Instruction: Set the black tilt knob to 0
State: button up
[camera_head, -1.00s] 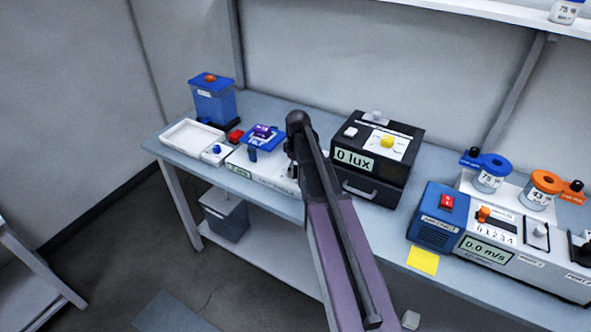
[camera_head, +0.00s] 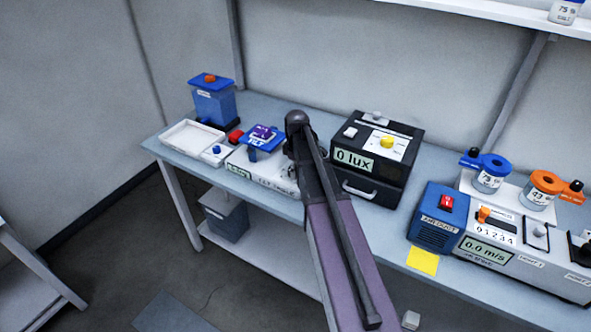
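The tilt table is a white box (camera_head: 248,170) on the bench, with a blue tilting plate (camera_head: 256,143) on top and a purple block (camera_head: 263,131) on the plate. A small readout sits at the left of its front face; I cannot read it. I cannot make out the black tilt knob; the right part of the box is behind my arm. My gripper (camera_head: 289,150) is at the right end of the tilt table, mostly hidden by my own dark wrist and purple forearm. I cannot see its fingers or whether it touches anything.
Right of my arm stands a black light box (camera_head: 375,188) reading 0 lux. Further right is a blue and white air duct unit (camera_head: 432,222) reading 0.0 m/s. A white tray (camera_head: 182,137), red button (camera_head: 235,136) and blue container (camera_head: 213,104) are at the left.

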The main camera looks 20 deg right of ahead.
jog(key=shift+o, duration=1.2)
jog(key=shift+m, duration=0.4)
